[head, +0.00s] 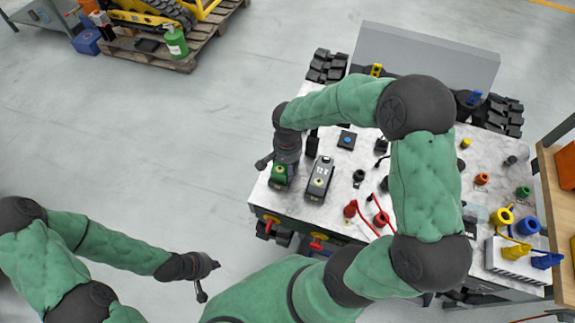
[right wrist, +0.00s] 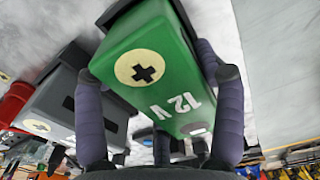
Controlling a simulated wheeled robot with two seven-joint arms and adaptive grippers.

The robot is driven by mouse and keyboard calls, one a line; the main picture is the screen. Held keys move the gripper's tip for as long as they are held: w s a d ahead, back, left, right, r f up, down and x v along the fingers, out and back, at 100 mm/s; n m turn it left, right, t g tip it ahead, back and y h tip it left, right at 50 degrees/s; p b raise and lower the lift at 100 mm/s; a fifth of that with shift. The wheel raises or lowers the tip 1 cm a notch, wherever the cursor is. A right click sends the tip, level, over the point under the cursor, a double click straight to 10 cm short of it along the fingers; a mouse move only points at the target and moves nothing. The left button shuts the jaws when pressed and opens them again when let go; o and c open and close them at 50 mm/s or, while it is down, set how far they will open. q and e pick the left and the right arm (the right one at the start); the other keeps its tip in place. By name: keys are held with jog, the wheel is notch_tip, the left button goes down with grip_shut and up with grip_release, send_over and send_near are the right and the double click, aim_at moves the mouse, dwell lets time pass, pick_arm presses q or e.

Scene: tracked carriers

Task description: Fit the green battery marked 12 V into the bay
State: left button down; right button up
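The green battery marked 12 V (right wrist: 150,70) fills the middle of the right wrist view, a round plus label on its face. In the head view, the green battery (head: 279,176) shows at the left edge of the light worktop. My right gripper (head: 283,160) is over it, and its fingers (right wrist: 160,105) lie against both sides of the battery. I cannot tell whether the battery is lifted clear. A dark grey battery-like block (head: 320,178) stands just to its right. My left gripper (head: 207,270) is away from the worktop; its fingers are too small to judge. I cannot make out the bay.
The worktop (head: 340,215) on the tracked carrier holds red, yellow, blue and black connectors and cables. A grey raised panel (head: 430,55) stands at its back. A wooden shelf (head: 555,210) is at the right.

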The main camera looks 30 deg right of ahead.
jog(key=o, duration=0.4)
jog(key=shift+s+a+f, duration=0.1)
jog(key=shift+s+f, duration=0.1)
jog(key=shift+f, duration=0.3)
jog(key=shift+c, duration=0.2)
jog(key=shift+w, duration=0.15)
jog(key=shift+r, duration=0.15)
jog(key=shift+r+p, duration=0.65)
jog(key=shift+p, duration=0.1)
notch_tip(320, 180, up, 12)
jog(key=p, duration=0.3)
jog(key=shift+f, duration=0.15)
